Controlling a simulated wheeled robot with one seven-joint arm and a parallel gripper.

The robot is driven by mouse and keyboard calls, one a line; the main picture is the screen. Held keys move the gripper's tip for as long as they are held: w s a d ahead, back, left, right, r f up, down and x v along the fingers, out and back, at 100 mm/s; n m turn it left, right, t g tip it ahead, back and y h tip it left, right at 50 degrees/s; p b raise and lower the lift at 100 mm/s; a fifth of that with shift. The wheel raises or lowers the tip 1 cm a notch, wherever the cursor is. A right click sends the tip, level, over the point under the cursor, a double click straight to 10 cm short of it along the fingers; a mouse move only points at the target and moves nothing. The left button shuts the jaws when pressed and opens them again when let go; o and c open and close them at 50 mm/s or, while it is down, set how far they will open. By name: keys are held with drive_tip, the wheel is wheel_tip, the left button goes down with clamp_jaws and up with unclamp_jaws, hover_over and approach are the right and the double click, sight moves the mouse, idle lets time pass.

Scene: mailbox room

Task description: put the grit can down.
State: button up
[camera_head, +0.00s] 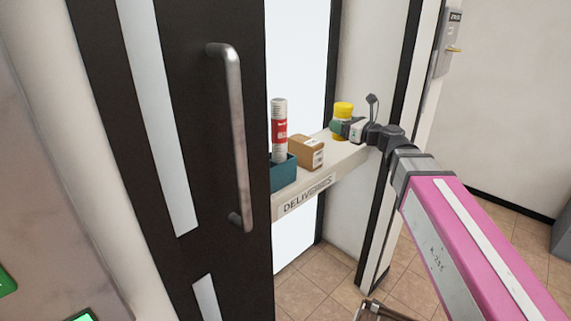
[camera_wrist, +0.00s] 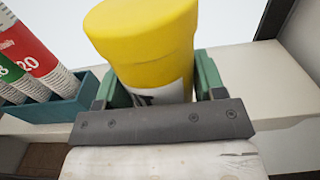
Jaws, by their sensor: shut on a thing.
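The grit can is a yellow can with a yellow lid and a pale printed band low on its side (camera_head: 343,110). It shows large in the wrist view (camera_wrist: 147,45). My gripper (camera_head: 345,128) is shut on it, with a green finger on each side of the can in the wrist view (camera_wrist: 155,88). The can is upright at the far right part of the deliveries shelf (camera_head: 335,158). Its base is hidden behind my gripper, so I cannot tell whether it touches the shelf.
A brown box (camera_head: 306,152) stands on the shelf left of the can. Further left, a teal bin (camera_head: 284,174) holds red and white tubes (camera_head: 279,130). A dark door with a long handle (camera_head: 233,135) stands in front at left. The shelf's right end looks bare.

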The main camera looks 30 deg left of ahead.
drive_tip(key=w+a+f, duration=0.2)
drive_tip(key=w, duration=0.1)
drive_tip(key=w+a+f, duration=0.2)
drive_tip(key=w, duration=0.1)
drive_tip(key=w+a+f, duration=0.2)
drive_tip(key=w, duration=0.1)
drive_tip(key=shift+w+a+f, duration=0.3)
drive_tip(key=shift+a+f, duration=0.1)
drive_tip(key=shift+f, duration=2)
drive_tip(key=shift+f, duration=0.15)
drive_tip(key=o, duration=1.2)
